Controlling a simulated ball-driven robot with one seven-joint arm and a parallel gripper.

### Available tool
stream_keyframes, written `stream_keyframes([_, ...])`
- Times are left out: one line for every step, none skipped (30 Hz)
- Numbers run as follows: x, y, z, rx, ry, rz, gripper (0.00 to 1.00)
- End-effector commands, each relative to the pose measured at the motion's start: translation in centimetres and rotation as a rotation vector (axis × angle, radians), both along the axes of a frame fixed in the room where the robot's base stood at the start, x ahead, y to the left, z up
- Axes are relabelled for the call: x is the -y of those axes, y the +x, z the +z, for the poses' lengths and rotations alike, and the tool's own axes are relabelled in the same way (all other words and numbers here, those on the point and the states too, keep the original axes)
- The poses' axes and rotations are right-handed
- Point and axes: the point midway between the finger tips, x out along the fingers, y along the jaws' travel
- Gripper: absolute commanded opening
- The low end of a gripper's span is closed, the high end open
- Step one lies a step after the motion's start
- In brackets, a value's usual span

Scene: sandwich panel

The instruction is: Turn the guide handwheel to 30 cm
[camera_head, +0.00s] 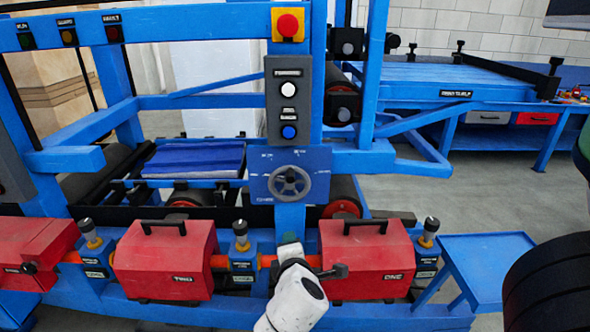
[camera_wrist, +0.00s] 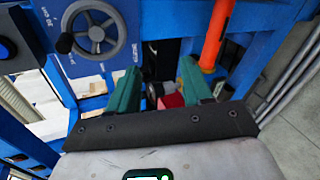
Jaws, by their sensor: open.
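The guide handwheel (camera_head: 290,182) is a grey spoked wheel on a blue plate (camera_head: 318,160) with white dial markings, too small to read. The plate sits on the blue post below the button box. In the wrist view the handwheel (camera_wrist: 97,34) is at upper left, with a black knob (camera_wrist: 65,43) at its rim. My gripper (camera_wrist: 160,68) shows two green fingers spread apart with nothing held between them. It is to the right of and below the wheel in that view, not touching it. In the head view my white arm is below the wheel, and the fingers are not clear.
Red boxes marked TWO (camera_head: 165,262) and ONE (camera_head: 367,260) flank my arm below the wheel. A button box (camera_head: 289,100) and red stop button (camera_head: 288,25) are above it. An orange bar (camera_wrist: 217,35) is right of my fingers. A blue side table (camera_head: 488,262) stands at right.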

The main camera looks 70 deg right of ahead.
Motion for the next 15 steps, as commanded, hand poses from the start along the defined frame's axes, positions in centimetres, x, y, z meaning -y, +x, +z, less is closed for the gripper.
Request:
stream_keyframes([1.3,0.5,2.8,-0.051,-0.128,0.016,0.50])
stream_keyframes([1.8,0.8,4.3,-0.086,-0.202,0.026,0.50])
stream_keyframes([2.4,1.1,5.9,-0.134,-0.291,0.036,0.50])
stream_keyframes([2.8,1.3,6.9,-0.167,-0.349,0.041,0.50])
stream_keyframes([3.0,1.5,7.8,-0.198,-0.399,0.045,0.50])
stream_keyframes([3.2,1.7,8.8,-0.235,-0.454,0.050,0.50])
stream_keyframes([3.4,1.8,9.4,-0.256,-0.485,0.053,0.50])
stream_keyframes([3.5,1.9,9.8,-0.274,-0.511,0.054,0.50])
stream_keyframes([3.6,2.0,10.2,-0.293,-0.535,0.056,0.50])
stream_keyframes([3.8,2.1,10.4,-0.302,-0.548,0.055,0.50])
stream_keyframes([3.9,2.2,10.6,-0.307,-0.555,0.056,0.50])
stream_keyframes([4.2,2.3,10.7,-0.311,-0.561,0.056,0.50])
stream_keyframes([4.5,2.5,10.7,-0.312,-0.561,0.055,0.50])
stream_keyframes([4.9,2.6,10.7,-0.312,-0.561,0.054,0.50])
stream_keyframes([5.4,2.8,10.7,-0.311,-0.560,0.055,0.50])
